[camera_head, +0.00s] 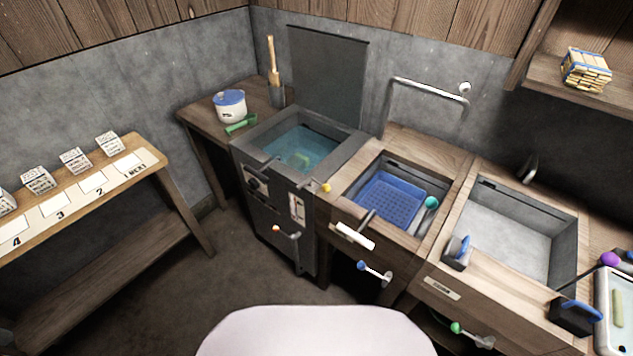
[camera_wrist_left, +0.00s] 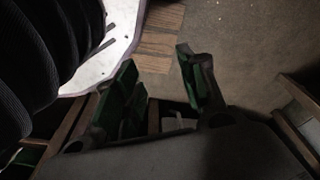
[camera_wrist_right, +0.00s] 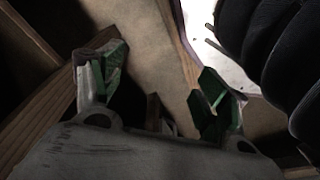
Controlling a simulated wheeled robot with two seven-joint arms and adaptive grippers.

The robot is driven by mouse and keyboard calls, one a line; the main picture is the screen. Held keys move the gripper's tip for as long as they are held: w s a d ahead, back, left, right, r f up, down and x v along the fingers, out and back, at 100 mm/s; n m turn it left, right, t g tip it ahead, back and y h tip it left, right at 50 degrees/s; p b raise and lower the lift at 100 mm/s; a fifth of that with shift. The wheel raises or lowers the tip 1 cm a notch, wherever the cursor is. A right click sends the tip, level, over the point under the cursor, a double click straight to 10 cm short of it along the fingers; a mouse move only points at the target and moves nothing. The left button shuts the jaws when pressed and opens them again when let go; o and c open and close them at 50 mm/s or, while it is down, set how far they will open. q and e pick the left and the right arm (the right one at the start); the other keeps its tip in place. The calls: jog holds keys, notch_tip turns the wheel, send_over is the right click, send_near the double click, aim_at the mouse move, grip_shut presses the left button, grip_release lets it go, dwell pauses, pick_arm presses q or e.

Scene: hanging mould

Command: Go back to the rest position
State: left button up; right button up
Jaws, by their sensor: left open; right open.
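My left gripper (camera_wrist_left: 160,85) shows in the left wrist view. Its two green-padded fingers are spread apart with nothing between them. My right gripper (camera_wrist_right: 158,95) shows in the right wrist view, also with its fingers apart and empty. Both hang over the floor close to my own body, with dark ribbed arm covers beside them. Neither gripper nor arm shows in the head view.
A metal vat of water (camera_head: 335,137) stands at the back, beside a basin with a blue perforated mould (camera_head: 390,200) and a grey empty basin (camera_head: 515,228). A low wooden bench (camera_head: 110,262) with numbered cards stands at the left. Floor between them (camera_head: 170,285) is clear.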

pick_arm(q)
jog(key=s+a+r+p, duration=0.1)
jog(key=s+a+p, duration=0.1)
jog(key=s+p, duration=0.6)
jog(key=s+a+r+p, duration=0.1)
jog(key=s+a+p, duration=0.2)
jog(key=s+p, duration=0.5)
jog(key=shift+s+a+r+g+y, duration=0.3)
jog(key=shift+s+a+r+g, duration=0.1)
jog(key=shift+s, duration=0.15)
pick_arm(e)
jog(key=s+d+r, duration=0.1)
jog(key=s+d, duration=0.1)
jog(key=s, duration=0.6)
jog(key=s+d+r, duration=0.1)
jog(key=s+d, duration=0.2)
jog(key=s, duration=0.6)
jog(key=shift+d+r+g+h, duration=0.3)
jog(key=shift+d+r+g, duration=0.05)
jog(key=shift+r+g, duration=0.05)
pick_arm(q)
jog(key=shift+d, duration=0.1)
jog(key=shift+c, duration=0.5)
